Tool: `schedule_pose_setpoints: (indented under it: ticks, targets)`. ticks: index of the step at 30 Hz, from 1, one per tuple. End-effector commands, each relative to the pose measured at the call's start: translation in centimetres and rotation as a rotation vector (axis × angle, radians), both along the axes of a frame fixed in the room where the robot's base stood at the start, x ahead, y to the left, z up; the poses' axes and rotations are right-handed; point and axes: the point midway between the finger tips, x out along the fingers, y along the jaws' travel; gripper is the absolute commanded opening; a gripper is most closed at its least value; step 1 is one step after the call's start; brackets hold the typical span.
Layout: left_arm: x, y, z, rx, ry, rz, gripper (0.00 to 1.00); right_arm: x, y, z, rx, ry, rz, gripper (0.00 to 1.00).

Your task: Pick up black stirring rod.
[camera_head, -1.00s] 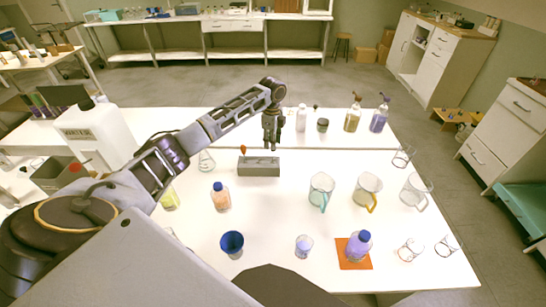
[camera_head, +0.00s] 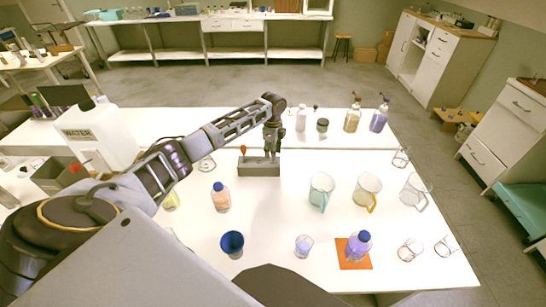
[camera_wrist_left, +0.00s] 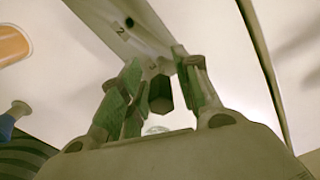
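A grey rectangular holder (camera_head: 259,170) stands near the back of the white table in the head view. My left gripper (camera_head: 272,150) points down at it, its tips at the right part of the holder's top. In the left wrist view a dark, blunt-ended piece (camera_wrist_left: 160,95), apparently the black stirring rod, is between the green-padded fingers of the left gripper (camera_wrist_left: 163,92). The fingers look apart, with a narrow gap beside the piece. In the head view the gripper hides the rod. My right gripper is not in view.
An orange-headed rod (camera_head: 243,149) stands at the holder's left end. Bottles stand behind on the right, including a white one (camera_head: 301,118).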

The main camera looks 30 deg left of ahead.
Motion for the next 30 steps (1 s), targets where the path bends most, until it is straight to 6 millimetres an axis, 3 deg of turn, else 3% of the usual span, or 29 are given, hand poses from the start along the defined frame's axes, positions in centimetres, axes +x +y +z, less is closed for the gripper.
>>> schedule_pose_setpoints:
  ticks: [9, 24, 30]
  targets:
    - [0.1, -0.1, -3.1, 0.000, 0.001, 0.000, 0.33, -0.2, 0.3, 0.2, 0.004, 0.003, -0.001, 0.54]
    - [0.1, -0.1, -3.3, 0.000, -0.001, 0.000, 0.33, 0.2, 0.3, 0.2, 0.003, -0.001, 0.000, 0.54]
    - [0.1, -0.1, -3.3, 0.000, -0.001, 0.000, 0.09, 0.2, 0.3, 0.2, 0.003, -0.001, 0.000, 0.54]
